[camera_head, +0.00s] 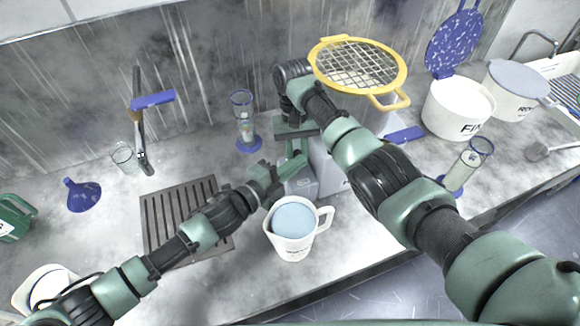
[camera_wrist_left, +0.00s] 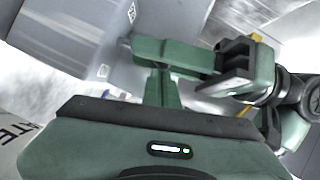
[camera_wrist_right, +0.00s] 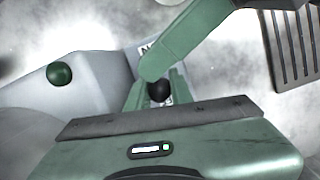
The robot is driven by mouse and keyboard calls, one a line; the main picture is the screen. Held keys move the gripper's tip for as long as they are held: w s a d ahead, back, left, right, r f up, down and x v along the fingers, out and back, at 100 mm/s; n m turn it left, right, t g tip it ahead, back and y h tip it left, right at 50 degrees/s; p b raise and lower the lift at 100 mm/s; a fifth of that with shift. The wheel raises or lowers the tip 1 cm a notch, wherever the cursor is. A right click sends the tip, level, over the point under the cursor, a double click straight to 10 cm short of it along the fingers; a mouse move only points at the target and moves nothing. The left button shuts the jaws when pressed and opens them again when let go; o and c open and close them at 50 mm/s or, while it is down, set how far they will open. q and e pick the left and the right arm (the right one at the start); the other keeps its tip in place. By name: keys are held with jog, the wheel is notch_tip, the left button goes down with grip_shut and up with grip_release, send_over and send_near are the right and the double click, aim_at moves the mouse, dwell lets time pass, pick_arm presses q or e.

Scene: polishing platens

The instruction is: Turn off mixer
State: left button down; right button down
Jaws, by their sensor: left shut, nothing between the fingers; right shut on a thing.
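The mixer (camera_head: 325,165) is a grey box-like machine at the middle of the counter, partly hidden behind my arms. In the right wrist view its pale body (camera_wrist_right: 95,75) carries a round green knob (camera_wrist_right: 60,73) and a round black knob (camera_wrist_right: 160,90). My right gripper (camera_head: 298,145) is shut on the black knob, which sits between its fingertips. My left gripper (camera_head: 284,174) is shut and empty, close beside the mixer's front. In the left wrist view its fingers (camera_wrist_left: 160,88) are in front of a grey surface, with my right gripper near.
A white jug (camera_head: 293,245) of pale blue liquid stands in front of the mixer. A yellow-framed sieve (camera_head: 388,98) lies behind my right arm. A slotted grey mat (camera_head: 165,215), blue funnel (camera_head: 83,195) and glass cylinder (camera_head: 243,110) are left; white buckets (camera_head: 455,112) are right.

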pick_arm(q)
jog(key=shift+w+a, duration=0.4)
jog(key=shift+w, duration=0.2)
pick_arm(e)
jog(key=c, duration=1.4)
grip_release()
jog(key=shift+c, duration=0.2)
pick_arm(q)
jog(key=shift+w+f, duration=0.1)
pick_arm(e)
jog(key=shift+o, duration=0.9)
